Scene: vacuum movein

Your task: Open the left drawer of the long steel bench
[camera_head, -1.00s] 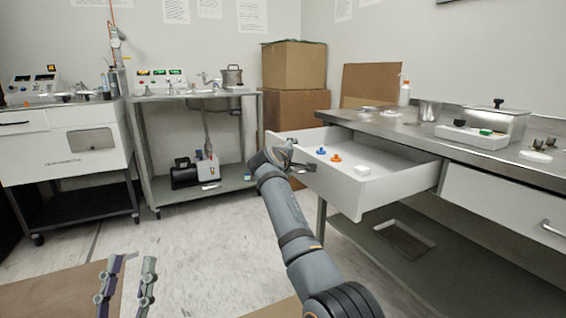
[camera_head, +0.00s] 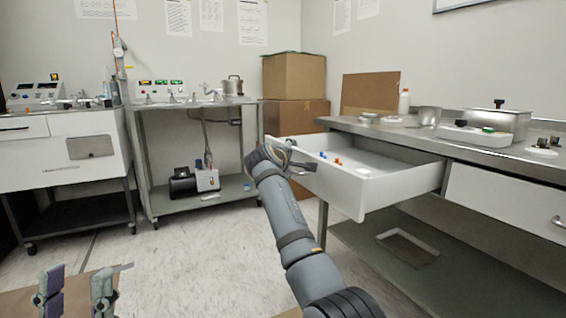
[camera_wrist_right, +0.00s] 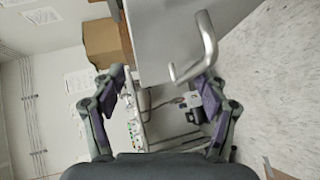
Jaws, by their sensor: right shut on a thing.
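The left drawer (camera_head: 405,188) of the long steel bench (camera_head: 470,155) is pulled well out, its inside showing. Small blue and orange pieces and a white block lie in it. In the right wrist view the metal handle (camera_wrist_right: 208,40) runs down to the right finger, and the fingers (camera_wrist_right: 163,88) stand apart. My left gripper (camera_head: 77,291) is open and empty at the lower left, above the floor.
A second, closed drawer (camera_head: 510,200) is to the right. The bench top holds a steel box (camera_head: 497,122), a cup and a bottle. Cardboard boxes (camera_head: 293,77) stand behind the open drawer. A steel cart (camera_head: 150,150) and white cabinet stand left.

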